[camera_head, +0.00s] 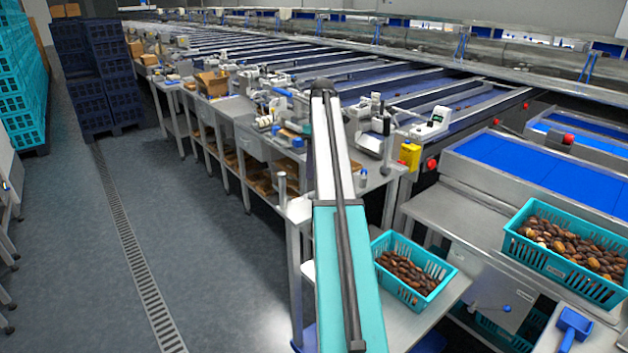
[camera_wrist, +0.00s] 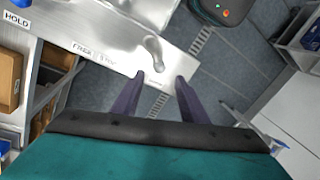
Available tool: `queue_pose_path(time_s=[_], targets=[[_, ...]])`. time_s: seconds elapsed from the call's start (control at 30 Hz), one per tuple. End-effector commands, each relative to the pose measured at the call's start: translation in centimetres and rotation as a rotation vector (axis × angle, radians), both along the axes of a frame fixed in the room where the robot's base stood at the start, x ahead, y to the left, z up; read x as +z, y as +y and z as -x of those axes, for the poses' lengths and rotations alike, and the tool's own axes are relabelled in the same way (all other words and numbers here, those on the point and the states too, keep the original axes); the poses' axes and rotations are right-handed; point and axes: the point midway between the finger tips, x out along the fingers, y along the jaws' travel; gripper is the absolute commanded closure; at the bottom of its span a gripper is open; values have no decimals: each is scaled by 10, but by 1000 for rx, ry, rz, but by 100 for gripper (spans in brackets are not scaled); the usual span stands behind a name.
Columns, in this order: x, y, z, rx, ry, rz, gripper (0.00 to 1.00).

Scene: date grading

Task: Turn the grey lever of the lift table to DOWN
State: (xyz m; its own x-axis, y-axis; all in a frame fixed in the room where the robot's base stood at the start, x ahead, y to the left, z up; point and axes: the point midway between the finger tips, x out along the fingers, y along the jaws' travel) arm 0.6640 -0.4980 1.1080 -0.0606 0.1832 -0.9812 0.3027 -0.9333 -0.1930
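My gripper (camera_wrist: 160,78) shows in the wrist view with its two dark purple fingers spread and nothing between them. Just beyond the fingertips, a rounded grey metal piece (camera_wrist: 154,46) stands on or over a bright steel surface (camera_wrist: 115,25); I cannot tell whether it is the grey lever. Lettering (camera_wrist: 94,50) on the steel edge is partly legible, and a HOLD label (camera_wrist: 17,20) is at the left. I cannot read DOWN anywhere. In the head view my arm reaches away over the benches, and my fingers cannot be made out.
In the head view, teal crates of dates stand on a low table (camera_head: 412,322) and at the right (camera_head: 512,245). A blue scoop (camera_head: 572,325) lies at the lower right. Steel benches (camera_head: 240,110) line the middle.

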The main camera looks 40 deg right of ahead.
Motion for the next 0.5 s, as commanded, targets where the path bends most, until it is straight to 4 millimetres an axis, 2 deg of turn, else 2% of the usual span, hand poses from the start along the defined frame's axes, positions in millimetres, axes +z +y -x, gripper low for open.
queue_pose_path(time_s=[0.03,0.5], targets=[[7,-1,0,0,0,0,60],[41,-7,-2,-1,1,-1,60]])
